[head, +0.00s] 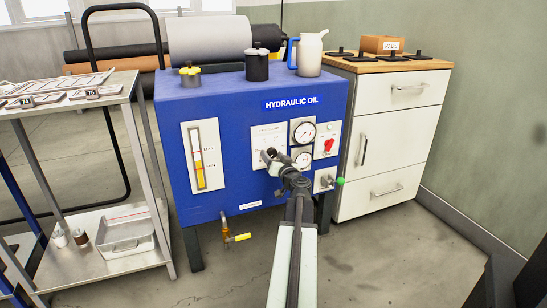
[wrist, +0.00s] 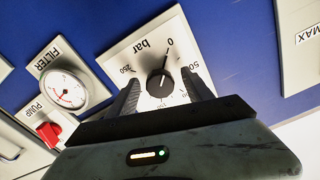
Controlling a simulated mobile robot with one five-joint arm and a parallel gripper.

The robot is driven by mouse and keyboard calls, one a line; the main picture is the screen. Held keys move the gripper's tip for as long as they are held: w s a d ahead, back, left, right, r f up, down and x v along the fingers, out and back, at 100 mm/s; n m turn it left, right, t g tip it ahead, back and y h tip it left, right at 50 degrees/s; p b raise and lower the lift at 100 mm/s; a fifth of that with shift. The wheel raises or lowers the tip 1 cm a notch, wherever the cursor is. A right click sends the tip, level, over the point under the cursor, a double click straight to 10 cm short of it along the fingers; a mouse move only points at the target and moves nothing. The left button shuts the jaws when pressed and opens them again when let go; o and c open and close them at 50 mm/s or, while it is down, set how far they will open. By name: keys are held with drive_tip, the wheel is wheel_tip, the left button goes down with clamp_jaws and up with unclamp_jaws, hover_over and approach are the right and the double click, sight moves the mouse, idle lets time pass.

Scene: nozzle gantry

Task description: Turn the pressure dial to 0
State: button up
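The pressure dial (wrist: 160,83) is a black round knob on a white plate marked "bar", with 0, 50 and 250 readable around it. Its thin pointer appears to point at or close to the 0. My gripper (wrist: 160,92) is open, with one dark finger on each side of the knob and visible gaps between. The picture is tilted in the wrist view. In the head view, my gripper (head: 268,156) is in front of the white dial plate (head: 268,133) on the blue hydraulic oil tank (head: 225,110), and hides the knob.
A filter gauge (wrist: 64,90) and a red pump switch (wrist: 49,131) are beside the dial plate. A yellow-handled tap (head: 238,238) sticks out low on the tank. A metal cart (head: 125,85) stands left, a white drawer cabinet (head: 390,140) right.

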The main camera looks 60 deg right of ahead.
drive_tip(key=v, duration=0.7)
drive_tip(key=shift+s+a, duration=0.25)
drive_tip(key=shift+s, duration=0.05)
